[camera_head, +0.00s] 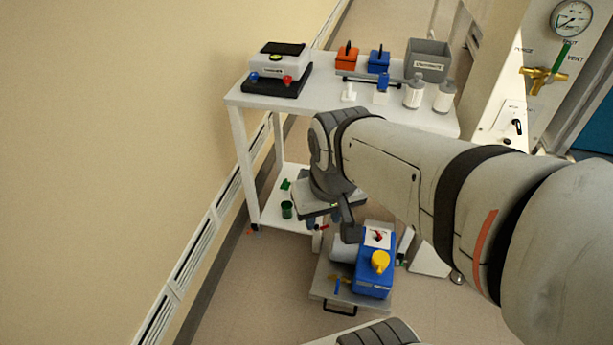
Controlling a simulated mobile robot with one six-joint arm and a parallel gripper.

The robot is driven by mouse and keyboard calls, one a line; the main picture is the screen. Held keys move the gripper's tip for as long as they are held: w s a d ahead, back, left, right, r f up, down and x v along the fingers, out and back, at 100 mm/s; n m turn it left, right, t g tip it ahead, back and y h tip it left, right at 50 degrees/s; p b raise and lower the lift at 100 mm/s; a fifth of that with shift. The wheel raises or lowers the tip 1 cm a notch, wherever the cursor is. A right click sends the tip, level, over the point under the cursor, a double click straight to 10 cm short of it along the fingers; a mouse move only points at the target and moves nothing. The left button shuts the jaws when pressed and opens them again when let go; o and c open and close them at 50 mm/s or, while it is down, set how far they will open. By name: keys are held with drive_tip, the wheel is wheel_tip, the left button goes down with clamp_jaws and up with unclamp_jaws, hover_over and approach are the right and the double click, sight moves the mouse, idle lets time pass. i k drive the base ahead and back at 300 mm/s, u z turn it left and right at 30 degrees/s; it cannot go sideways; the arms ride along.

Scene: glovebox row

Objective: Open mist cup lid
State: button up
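No part is clearly marked as the mist cup. A blue pump-like unit (374,272) with a grey cylinder (344,248) stands on a low grey platform (326,290). A round yellow cap (380,262) sits on the unit's front top, and a white label plate with a red mark (378,238) lies behind it. My gripper (350,234) points down just left of and above the unit, close to the grey cylinder. My wrist and arm hide part of it, so its opening and any contact cannot be made out.
A white table (330,104) holds a scale-like device (280,64), orange and blue boxes, a grey bin (427,60) and white bottles. A green cup (287,210) is on its lower shelf. A panel with a gauge (572,18) stands right. Floor is clear at front left.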

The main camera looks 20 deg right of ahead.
sight(381, 259)
drive_tip(key=u, duration=0.05)
drive_tip(key=k, duration=0.45)
drive_tip(key=z, duration=0.75)
drive_tip(key=i, duration=0.3)
drive_tip(key=z, duration=0.65)
drive_tip(key=k, duration=0.45)
drive_tip(key=z, duration=0.2)
